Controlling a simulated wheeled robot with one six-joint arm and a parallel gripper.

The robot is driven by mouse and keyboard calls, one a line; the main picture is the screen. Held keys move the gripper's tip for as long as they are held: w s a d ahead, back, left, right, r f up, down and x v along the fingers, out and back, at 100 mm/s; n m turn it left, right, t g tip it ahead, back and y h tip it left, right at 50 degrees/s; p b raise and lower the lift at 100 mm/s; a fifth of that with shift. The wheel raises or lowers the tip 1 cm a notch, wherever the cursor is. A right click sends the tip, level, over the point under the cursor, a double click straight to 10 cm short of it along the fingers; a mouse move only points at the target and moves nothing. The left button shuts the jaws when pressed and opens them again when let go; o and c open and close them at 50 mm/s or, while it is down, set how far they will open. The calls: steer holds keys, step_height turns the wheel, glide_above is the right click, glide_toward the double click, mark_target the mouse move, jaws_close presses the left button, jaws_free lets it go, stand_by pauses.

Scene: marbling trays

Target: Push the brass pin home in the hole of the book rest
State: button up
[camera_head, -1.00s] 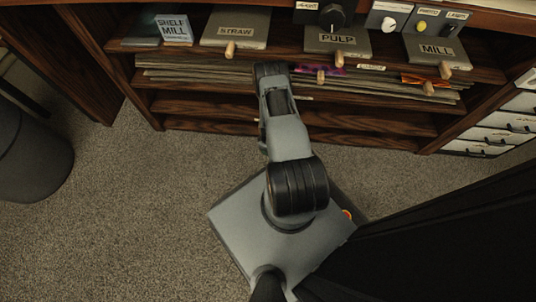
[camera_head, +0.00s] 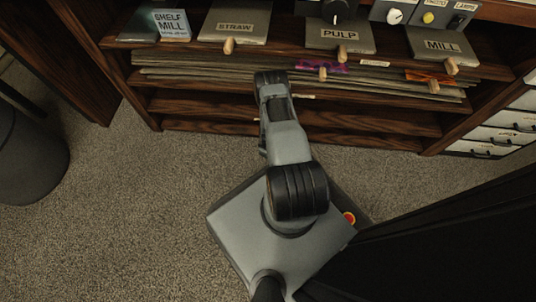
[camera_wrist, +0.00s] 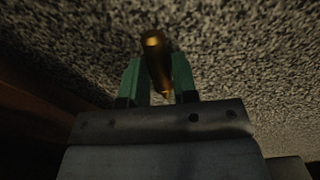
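The brass pin (camera_wrist: 158,62) shows in the wrist view, upright in the picture between the two green fingers of my gripper (camera_wrist: 158,80). Both fingers lie against its sides, so my gripper is shut on it. Its rounded end points up in the picture, past the fingertips, with carpet behind it. In the head view my gripper and the pin cannot be made out; my arm hides them. I see no book rest and no hole in either view.
A dark wooden shelf unit (camera_head: 400,121) stands ahead, with boards labelled STRAW (camera_head: 235,22), PULP (camera_head: 340,36) and MILL (camera_head: 440,44) on top. Stacked sheets (camera_head: 200,67) lie below them. White drawers (camera_head: 490,140) are at right, a dark bin (camera_head: 30,160) at left. Carpet (camera_head: 130,220) between is clear.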

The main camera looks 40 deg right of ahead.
jaws_close()
